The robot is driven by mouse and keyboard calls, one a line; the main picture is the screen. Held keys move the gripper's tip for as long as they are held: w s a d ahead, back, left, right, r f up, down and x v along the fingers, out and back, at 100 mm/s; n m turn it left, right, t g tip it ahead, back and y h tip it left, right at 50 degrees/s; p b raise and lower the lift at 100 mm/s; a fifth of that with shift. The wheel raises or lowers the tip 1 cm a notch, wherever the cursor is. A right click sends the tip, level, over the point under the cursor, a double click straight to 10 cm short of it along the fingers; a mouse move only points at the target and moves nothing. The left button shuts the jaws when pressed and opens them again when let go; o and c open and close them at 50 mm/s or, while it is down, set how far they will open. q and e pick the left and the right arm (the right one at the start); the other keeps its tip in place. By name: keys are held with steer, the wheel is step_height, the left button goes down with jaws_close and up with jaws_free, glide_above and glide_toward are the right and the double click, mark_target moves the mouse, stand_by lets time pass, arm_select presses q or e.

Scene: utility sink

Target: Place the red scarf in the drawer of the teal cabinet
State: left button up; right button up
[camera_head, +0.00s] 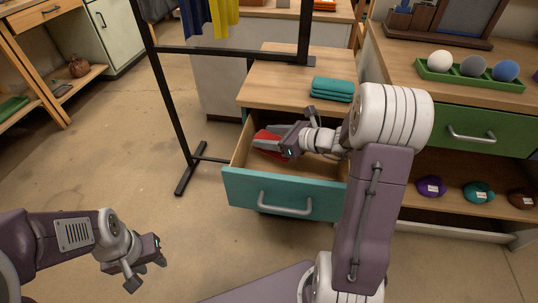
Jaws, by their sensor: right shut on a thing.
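The teal cabinet's drawer (240,187) is pulled open, with its teal front and grey handle facing me. The red scarf (268,141) is inside the drawer, near its back left, partly hidden by my gripper. My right gripper (285,140) reaches into the drawer from the right and is shut on the red scarf. Whether the scarf rests on the drawer floor I cannot tell. My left gripper (147,272) is away from the cabinet, low at the left above the floor, and looks empty; its finger gap is unclear.
Folded teal cloths (332,89) lie on the cabinet top. A black clothes rack (170,100) stands at the left of the drawer. A green tray (430,72) with balls sits on the right counter, above a green drawer (490,132).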

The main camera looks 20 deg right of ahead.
steer(key=shift+f+b, duration=1.6)
steer(key=shift+f, duration=1.15)
steer(key=o, duration=1.4)
steer(key=shift+o, duration=0.2)
steer(key=shift+r, duration=0.1)
steer(key=shift+r+p, duration=0.3)
steer(key=shift+p, duration=0.1)
steer(key=p+v, duration=0.4)
steer(key=v, duration=0.8)
steer(key=shift+f+p, duration=0.25)
steer(key=shift+p, duration=0.15)
